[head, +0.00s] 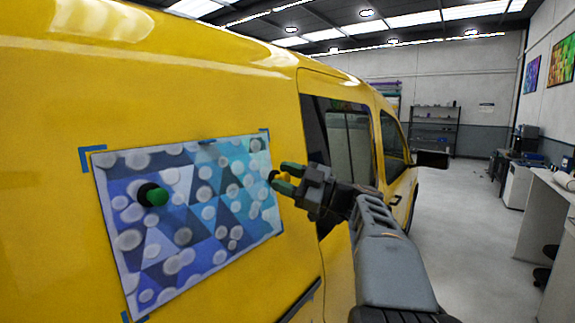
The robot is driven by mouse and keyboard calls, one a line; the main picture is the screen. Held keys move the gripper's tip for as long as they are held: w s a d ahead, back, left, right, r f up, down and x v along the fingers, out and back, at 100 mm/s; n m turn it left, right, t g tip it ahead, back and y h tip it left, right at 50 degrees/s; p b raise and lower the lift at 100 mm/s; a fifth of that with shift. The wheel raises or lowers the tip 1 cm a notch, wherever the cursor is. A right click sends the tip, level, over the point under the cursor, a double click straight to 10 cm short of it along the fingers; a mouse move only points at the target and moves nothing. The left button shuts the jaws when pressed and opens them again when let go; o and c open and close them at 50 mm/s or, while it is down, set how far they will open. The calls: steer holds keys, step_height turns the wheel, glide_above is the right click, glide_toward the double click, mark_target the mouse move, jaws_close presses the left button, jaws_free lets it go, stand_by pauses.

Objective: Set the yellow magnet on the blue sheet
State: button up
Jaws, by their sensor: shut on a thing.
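The blue sheet (190,235) lies against the side of the yellow van, patterned with triangles and pale round spots. A green magnet (157,196) with a dark base sits on its left part. My gripper (281,178) is at the sheet's right edge, its fingers pointing left toward the van side. It is shut on the yellow magnet (284,177), which shows as a small yellow piece between the green-tipped fingers. A dark round part shows at the fingertips. I cannot tell whether the magnet touches the sheet.
Blue tape marks (92,157) show at the sheet's corners. The yellow van (240,85) fills the left side, with windows and a mirror (432,159) beyond my arm. A white counter (548,215) stands at the right. The floor (470,250) between is clear.

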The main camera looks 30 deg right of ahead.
mark_target(288, 180)
steer(key=r, duration=0.3)
steer(key=shift+s+d+r+p, duration=0.15)
steer(key=shift+d+r+p, duration=0.15)
steer(key=shift+r+p, duration=0.05)
steer(key=shift+w+a+f+p, duration=0.25)
steer(key=shift+w+a+p, duration=0.2)
steer(key=shift+w+p, duration=0.45)
steer(key=shift+w+a+f+p, duration=0.25)
steer(key=shift+w+a+p, duration=0.2)
steer(key=shift+w+p, duration=0.45)
steer(key=shift+w+a+f+p, duration=0.25)
steer(key=shift+w+a+p, duration=0.3)
steer(key=shift+w, duration=0.6)
steer(key=shift+d, duration=0.1)
steer(key=shift+w+f, duration=0.15)
steer(key=shift+w, duration=0.25)
steer(key=o, duration=1.1)
